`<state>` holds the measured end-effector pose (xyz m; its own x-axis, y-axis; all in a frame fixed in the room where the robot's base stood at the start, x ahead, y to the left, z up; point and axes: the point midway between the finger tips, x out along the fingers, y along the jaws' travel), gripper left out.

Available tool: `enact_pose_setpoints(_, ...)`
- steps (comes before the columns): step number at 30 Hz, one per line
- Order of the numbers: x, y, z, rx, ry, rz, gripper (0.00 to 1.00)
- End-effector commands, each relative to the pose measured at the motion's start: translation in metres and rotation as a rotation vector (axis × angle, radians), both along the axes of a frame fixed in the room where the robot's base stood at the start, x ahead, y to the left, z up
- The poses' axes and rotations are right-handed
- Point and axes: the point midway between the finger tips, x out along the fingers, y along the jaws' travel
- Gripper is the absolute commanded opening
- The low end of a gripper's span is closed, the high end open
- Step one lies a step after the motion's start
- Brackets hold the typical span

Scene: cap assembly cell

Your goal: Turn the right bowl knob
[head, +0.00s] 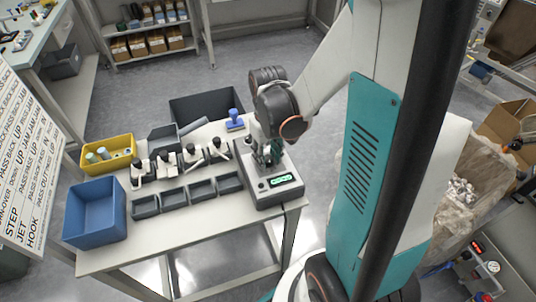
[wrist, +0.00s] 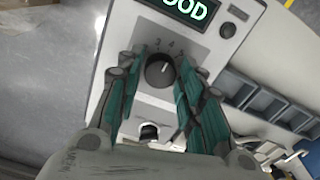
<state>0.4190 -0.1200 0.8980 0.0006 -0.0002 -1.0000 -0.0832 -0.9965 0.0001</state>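A round black knob (wrist: 160,70) with a white pointer line sits on the pale face of a control box in the wrist view. Scale numbers, including 3 and 4, are printed beside it. The pointer is roughly in line with the scale side. My gripper (wrist: 161,58) is over the knob, with teal fingers on both sides of it. The fingers look spread, with narrow gaps to the knob. In the head view my gripper (head: 268,155) hangs over the grey control box (head: 262,198) and hides the knob.
A lit green display (wrist: 188,8) on the box ends in "OOD". A small black button (wrist: 228,30) and a black fitting (wrist: 150,132) flank the knob. In the head view, several grey trays (head: 174,202), a blue bin (head: 95,212) and a yellow bin (head: 108,155) stand left.

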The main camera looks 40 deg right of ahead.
Motion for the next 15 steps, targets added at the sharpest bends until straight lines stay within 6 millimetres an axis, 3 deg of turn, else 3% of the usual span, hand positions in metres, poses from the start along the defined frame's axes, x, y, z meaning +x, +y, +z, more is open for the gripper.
enact_pose_setpoints(15,-0.0004,0.0001,0.0084,0.0,0.0,0.0,0.49)
